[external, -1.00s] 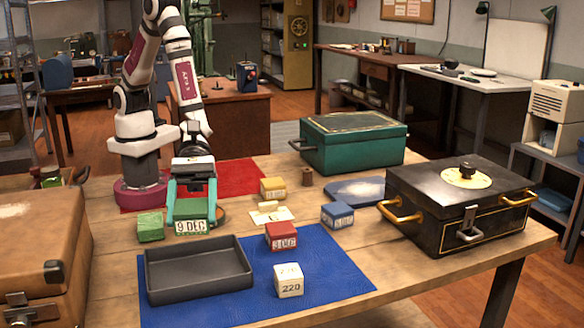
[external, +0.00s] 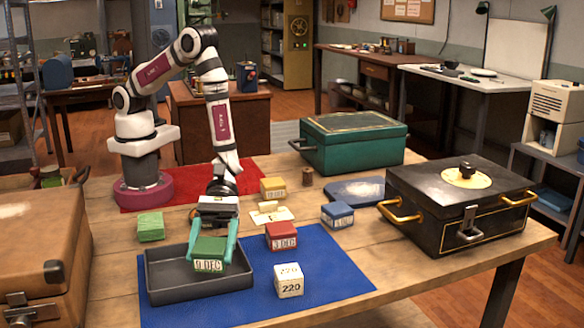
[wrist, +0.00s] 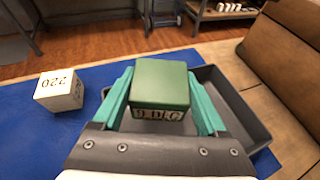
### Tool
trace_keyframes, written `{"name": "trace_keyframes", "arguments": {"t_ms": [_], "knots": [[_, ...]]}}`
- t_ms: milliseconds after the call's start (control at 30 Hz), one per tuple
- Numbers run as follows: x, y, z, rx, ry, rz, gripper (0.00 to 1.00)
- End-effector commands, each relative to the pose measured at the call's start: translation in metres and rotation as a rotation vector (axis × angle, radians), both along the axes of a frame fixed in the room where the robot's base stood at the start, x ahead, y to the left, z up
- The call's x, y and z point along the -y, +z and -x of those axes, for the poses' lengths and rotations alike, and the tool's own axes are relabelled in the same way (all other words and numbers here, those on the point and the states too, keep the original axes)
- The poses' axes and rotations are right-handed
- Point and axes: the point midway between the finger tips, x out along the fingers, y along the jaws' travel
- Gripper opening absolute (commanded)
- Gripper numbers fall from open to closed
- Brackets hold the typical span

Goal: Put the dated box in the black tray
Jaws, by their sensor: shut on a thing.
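My gripper (external: 212,250) has teal fingers and is shut on a green box (external: 210,247) with a white date label reading "9 DEC". The green box is held over the right part of the black tray (external: 165,293), which lies on the blue mat. In the wrist view the green box (wrist: 160,84) sits between both teal fingers, with the tray (wrist: 238,105) behind and to its right. A red box (external: 281,230) that also carries a DEC label stands on the mat, right of the tray. Whether the held box touches the tray floor is hard to tell.
A white box (external: 289,279) marked 220 stands right of the tray. A plain-looking green box (external: 150,226), a yellow box (external: 272,188) and a blue box (external: 337,214) stand on the table. A brown case (external: 45,240) is at left, a black chest (external: 460,205) at right.

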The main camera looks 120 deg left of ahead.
Motion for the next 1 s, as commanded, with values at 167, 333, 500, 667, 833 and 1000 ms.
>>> {"name": "trace_keyframes", "arguments": {"t_ms": [167, 333, 500, 667, 833, 1000], "knots": [[0.0, -0.001, 0.0, 0.002, 0.001, 0.0, 0.15], [0.0, -0.004, 0.0, 0.001, 0.001, 0.001, 0.15], [0.0, -0.009, 0.0, 0.002, 0.001, 0.001, 0.15], [0.0, -0.013, 0.0, 0.002, 0.001, 0.0, 0.15], [0.0, -0.013, 0.0, 0.002, 0.001, 0.0, 0.97], [0.0, -0.013, 0.0, 0.002, 0.001, 0.0, 1.0]]}}
